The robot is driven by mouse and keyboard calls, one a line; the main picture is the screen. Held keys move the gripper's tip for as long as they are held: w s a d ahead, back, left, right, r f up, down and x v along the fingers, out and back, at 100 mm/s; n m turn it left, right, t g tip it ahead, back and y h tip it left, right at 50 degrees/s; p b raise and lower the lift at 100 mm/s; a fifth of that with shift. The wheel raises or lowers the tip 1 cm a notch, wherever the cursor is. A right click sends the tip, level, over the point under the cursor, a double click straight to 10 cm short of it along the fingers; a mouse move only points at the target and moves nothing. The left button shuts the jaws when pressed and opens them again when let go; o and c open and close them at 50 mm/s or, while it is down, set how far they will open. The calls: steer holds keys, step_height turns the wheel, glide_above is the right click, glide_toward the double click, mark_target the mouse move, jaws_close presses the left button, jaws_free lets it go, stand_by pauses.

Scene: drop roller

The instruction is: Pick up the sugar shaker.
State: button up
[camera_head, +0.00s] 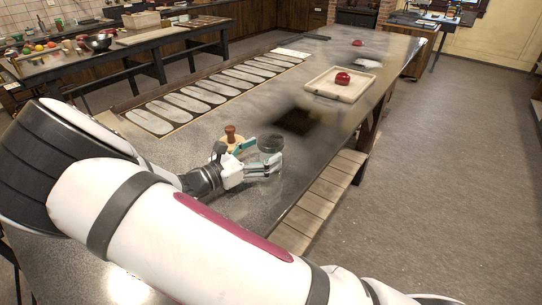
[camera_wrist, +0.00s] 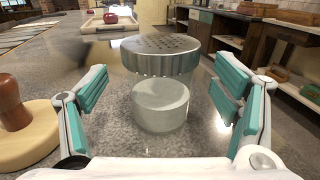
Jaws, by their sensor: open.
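The sugar shaker (camera_wrist: 160,95) is a glass jar with a perforated metal lid and pale contents. It stands upright on the grey speckled tabletop (camera_wrist: 115,150). My gripper (camera_wrist: 160,105) is open, with a teal-padded finger on either side of the shaker. Gaps show between the pads and the glass, so neither finger appears to touch it. In the head view the shaker (camera_head: 271,143) shows at the tips of my gripper (camera_head: 262,165), its lower part partly hidden by the fingers.
A wooden tool with a brown knob (camera_wrist: 14,105) on a pale round base stands close left of my left finger. A tray (camera_head: 319,92) with a red object (camera_head: 343,78) lies further along the table. The table's right edge is near the shaker.

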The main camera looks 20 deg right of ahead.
steer(key=shift+x, duration=1.6)
steer(key=c, duration=1.5)
steer(key=shift+r, duration=0.1)
